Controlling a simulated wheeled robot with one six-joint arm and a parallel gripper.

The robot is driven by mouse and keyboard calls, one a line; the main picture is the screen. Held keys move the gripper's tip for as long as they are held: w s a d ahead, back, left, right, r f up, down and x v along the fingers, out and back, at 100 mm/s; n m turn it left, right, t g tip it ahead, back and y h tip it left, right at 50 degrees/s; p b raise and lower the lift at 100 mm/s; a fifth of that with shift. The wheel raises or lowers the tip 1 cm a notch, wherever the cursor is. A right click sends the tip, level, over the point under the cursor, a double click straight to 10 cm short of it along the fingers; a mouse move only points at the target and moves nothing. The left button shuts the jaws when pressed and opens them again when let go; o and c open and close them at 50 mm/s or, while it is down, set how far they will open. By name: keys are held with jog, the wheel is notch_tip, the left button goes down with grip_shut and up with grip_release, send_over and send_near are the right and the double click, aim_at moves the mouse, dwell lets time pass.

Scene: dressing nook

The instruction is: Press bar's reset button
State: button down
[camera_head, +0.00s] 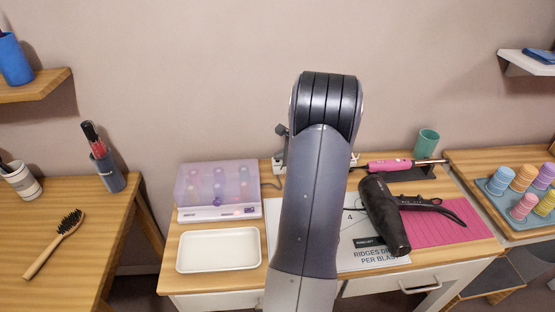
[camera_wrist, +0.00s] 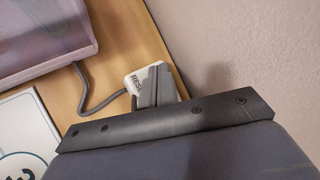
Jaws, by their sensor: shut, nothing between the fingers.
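The white bar (camera_head: 278,166) lies at the back edge of the middle table, against the wall. My arm hides most of it in the head view. In the wrist view its end (camera_wrist: 132,83) shows with part of a label reading "RES". A grey cable runs from it. My gripper (camera_wrist: 157,86) is shut and empty, its grey fingers over the bar beside the label. The reset button itself is hidden, and I cannot tell whether the fingertips touch it.
A lilac clear-lidded case (camera_head: 218,190) and a white tray (camera_head: 219,250) stand left of my arm. A black hair dryer (camera_head: 385,215), a pink styling iron (camera_head: 390,165), and a teal cup (camera_head: 428,143) are at right. The wall rises close behind the bar.

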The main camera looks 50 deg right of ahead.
dwell(0.3)
jog(key=shift+r+p, duration=0.55)
jog(key=shift+r, duration=0.15)
jog(key=shift+r+p, duration=1.85)
jog(key=shift+r, duration=0.7)
